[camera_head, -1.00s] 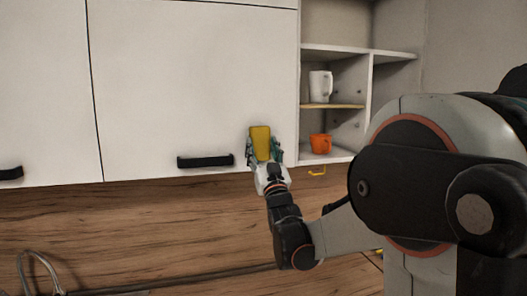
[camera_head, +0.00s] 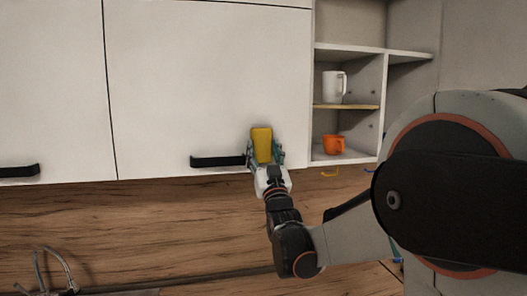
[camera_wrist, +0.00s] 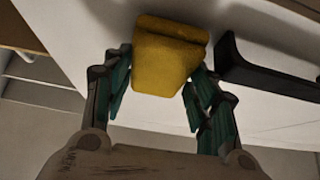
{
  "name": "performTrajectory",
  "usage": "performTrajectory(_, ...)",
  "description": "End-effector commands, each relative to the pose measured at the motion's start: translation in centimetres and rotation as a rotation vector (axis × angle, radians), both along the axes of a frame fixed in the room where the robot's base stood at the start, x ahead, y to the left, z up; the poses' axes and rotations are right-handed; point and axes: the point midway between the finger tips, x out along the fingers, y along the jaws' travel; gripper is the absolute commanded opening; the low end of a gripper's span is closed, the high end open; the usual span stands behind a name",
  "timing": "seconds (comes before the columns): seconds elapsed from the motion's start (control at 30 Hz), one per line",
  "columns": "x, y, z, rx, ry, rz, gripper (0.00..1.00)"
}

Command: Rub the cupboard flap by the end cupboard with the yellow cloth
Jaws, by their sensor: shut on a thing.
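The yellow cloth (camera_head: 262,144) is a thick folded block held upright in my gripper (camera_head: 265,160), against or just in front of the white cupboard flap (camera_head: 205,80). In the wrist view the cloth (camera_wrist: 168,55) sits between the two green-padded fingers of my gripper (camera_wrist: 160,85), which is shut on it. The flap's black bar handle (camera_head: 217,161) is just left of the gripper in the head view. It shows at the right in the wrist view (camera_wrist: 265,72). Whether the cloth touches the flap I cannot tell for sure.
An open shelf unit (camera_head: 347,158) right of the flap holds a white mug (camera_head: 333,87) and an orange mug (camera_head: 333,145). Another white cupboard door (camera_head: 50,85) is at the left. The wooden splashback (camera_head: 150,225) lies below, with a tap (camera_head: 55,265) at lower left.

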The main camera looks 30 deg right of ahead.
Motion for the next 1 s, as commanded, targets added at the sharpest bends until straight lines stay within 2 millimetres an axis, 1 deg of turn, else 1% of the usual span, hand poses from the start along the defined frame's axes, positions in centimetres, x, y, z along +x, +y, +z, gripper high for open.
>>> performTrajectory(0.1, -1.2, 0.3, 0.0, 0.000, -0.001, -0.001, 0.34)
performTrajectory(0.47, -4.1, 1.1, 0.1, 0.000, -0.001, -0.001, 0.34)
performTrajectory(0.6, -4.4, 1.2, 0.0, 0.000, -0.001, -0.001, 0.34)
performTrajectory(0.87, -4.5, 1.2, 0.0, 0.000, -0.001, -0.001, 0.34)
performTrajectory(1.0, -4.9, 1.3, 0.0, 0.000, -0.001, -0.001, 0.34)
